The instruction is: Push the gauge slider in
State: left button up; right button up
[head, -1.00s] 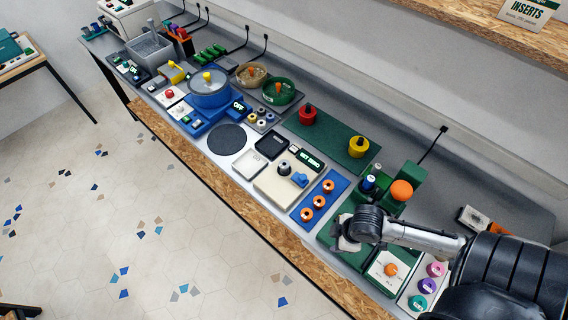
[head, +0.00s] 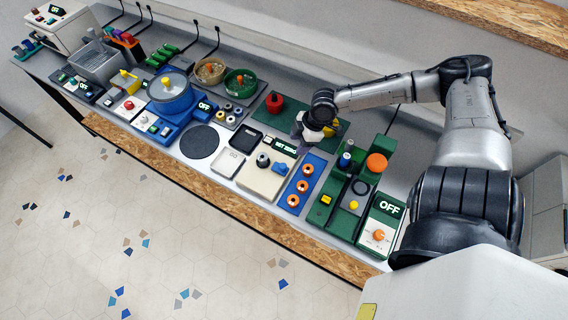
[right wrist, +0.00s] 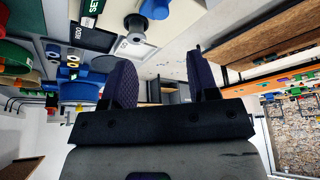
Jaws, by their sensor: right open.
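The cream gauge (head: 261,182) lies flat on the bench, with a dark-rimmed round post (head: 263,160), a blue slider piece (head: 281,169) and a lit display reading SET ZERO (head: 286,147). In the right wrist view, the gauge's cream top (right wrist: 122,14), the round post (right wrist: 136,27) and the blue piece (right wrist: 155,8) show at the upper edge. My right gripper (head: 299,134) is near the gauge's display end, apart from the blue piece. Its two dark fingers (right wrist: 163,85) are spread and empty in the right wrist view. My left gripper is out of view.
A blue board (head: 312,163) with orange rings lies right of the gauge. A green mat (head: 264,113) with a red knob (head: 274,102) lies behind it. A green station (head: 342,221) stands farther right.

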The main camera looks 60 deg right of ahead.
aim_at(283, 165)
jog(key=b+x, duration=0.2)
jog(key=x, duration=0.9)
jog(key=shift+a+b, duration=0.1)
jog(key=shift+b, duration=0.2)
jog(key=shift+x, duration=0.75)
jog(key=shift+f, duration=0.15)
jog(key=c, duration=0.7)
grip_shut()
